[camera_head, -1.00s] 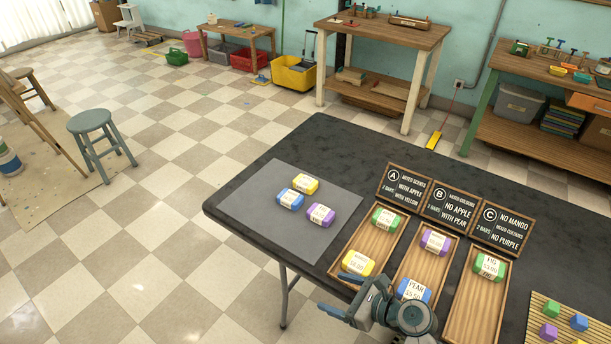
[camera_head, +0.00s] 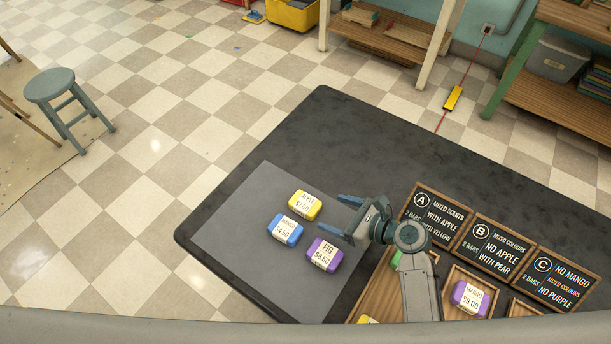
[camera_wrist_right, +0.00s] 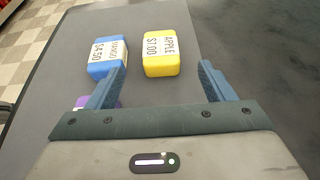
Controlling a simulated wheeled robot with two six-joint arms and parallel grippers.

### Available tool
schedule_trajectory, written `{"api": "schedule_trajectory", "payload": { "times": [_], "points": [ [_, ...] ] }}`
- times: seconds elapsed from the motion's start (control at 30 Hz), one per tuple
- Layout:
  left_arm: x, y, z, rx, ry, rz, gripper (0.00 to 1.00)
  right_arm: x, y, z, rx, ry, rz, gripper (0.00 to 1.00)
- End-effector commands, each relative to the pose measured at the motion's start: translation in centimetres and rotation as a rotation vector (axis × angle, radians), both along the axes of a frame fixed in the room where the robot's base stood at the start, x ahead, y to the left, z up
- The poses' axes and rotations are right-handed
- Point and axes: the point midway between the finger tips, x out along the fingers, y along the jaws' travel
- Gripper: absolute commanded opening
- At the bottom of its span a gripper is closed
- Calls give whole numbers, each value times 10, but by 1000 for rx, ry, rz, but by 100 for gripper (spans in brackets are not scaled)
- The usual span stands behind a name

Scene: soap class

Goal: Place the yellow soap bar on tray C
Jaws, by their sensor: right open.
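My right gripper (camera_head: 344,219) is open and empty, just right of the yellow bar in the head view. In the right wrist view the yellow bar (camera_wrist_right: 164,52) lies ahead of the open fingers, between their lines and apart from them. Tray C (camera_head: 522,309) shows only its far edge at the bottom, below its sign (camera_head: 553,277); its inside is out of view. My left gripper is not in view.
Signs A (camera_head: 434,214) and B (camera_head: 495,247) stand behind their trays. A purple Mango bar (camera_head: 468,298) lies in tray B. A green bar in tray A is mostly hidden by my right arm. The dark table behind the mat is clear.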

Motion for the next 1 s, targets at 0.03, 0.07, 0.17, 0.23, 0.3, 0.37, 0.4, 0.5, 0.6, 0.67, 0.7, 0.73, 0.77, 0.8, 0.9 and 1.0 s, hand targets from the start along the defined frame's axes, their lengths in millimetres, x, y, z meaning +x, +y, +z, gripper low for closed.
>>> {"api": "schedule_trajectory", "payload": {
  "times": [0.03,0.07,0.17,0.23,0.3,0.37,0.4,0.5,0.6,0.67,0.7,0.73,0.77,0.8,0.9,1.0],
  "points": [
    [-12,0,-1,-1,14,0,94,0,1,-1,1,2,-1,75],
    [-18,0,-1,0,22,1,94,1,3,-1,1,2,-1,75],
    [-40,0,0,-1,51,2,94,9,13,-5,5,1,-2,75],
    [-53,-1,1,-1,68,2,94,14,22,-10,5,2,-2,75],
    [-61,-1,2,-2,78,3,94,21,30,-14,4,1,-1,75],
    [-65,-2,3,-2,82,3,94,24,36,-18,4,2,-1,75],
    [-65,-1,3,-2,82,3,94,26,39,-19,2,1,-1,75],
    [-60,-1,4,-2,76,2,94,29,43,-22,1,1,1,75],
    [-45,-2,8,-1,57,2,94,33,50,-26,2,2,-1,75],
    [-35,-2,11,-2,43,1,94,37,56,-30,3,2,1,75],
    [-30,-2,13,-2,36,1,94,40,60,-33,2,3,1,75],
    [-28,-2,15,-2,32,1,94,42,63,-36,2,3,0,75],
    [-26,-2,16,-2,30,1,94,44,66,-38,2,1,0,75],
    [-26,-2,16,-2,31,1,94,47,70,-41,3,2,0,75],
    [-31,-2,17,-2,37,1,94,53,78,-45,1,0,0,75],
    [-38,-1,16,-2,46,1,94,54,81,-48,1,1,0,75]
  ]
}}
